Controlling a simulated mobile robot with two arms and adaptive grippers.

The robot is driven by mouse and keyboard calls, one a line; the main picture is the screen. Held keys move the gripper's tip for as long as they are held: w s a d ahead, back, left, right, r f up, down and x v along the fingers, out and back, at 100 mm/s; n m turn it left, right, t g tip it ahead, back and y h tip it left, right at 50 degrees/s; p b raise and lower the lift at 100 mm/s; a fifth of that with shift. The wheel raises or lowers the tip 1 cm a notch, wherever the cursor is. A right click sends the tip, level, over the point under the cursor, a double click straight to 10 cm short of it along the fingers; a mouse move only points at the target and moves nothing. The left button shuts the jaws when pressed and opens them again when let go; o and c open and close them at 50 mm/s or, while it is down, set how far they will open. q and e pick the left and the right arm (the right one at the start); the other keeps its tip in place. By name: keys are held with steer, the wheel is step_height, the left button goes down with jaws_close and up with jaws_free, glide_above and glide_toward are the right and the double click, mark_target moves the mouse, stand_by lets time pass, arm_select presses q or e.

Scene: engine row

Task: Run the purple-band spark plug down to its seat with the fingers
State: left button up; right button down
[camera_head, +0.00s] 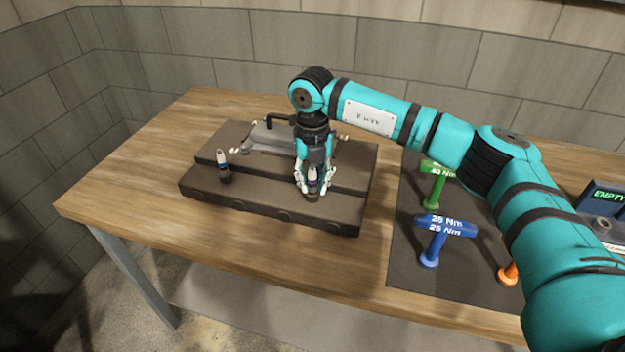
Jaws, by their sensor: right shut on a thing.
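My right gripper (313,187) points straight down over the right part of the dark engine block (270,205). Its fingers are shut on a white spark plug (312,176) with a small dark, purplish band. The plug stands upright at the block's front step, its lower end at a dark well there. How deep it sits cannot be told, as the fingers partly cover it. Another white plug (222,158) with a dark bluish band stands upright in the left part of the block, clear of the gripper. My left gripper is not in view.
A dark mat (408,262) at the right bears a green 40 Nm tool (435,190), a blue 25 Nm tool (432,248) and a partly hidden orange tool (508,272). A device reading EMPTY (606,200) stands at the right edge. The wooden table (130,185) is clear left of the block.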

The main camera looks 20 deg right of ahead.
steer(key=c, duration=1.1)
jaws_free()
steer(key=shift+r, duration=0.1)
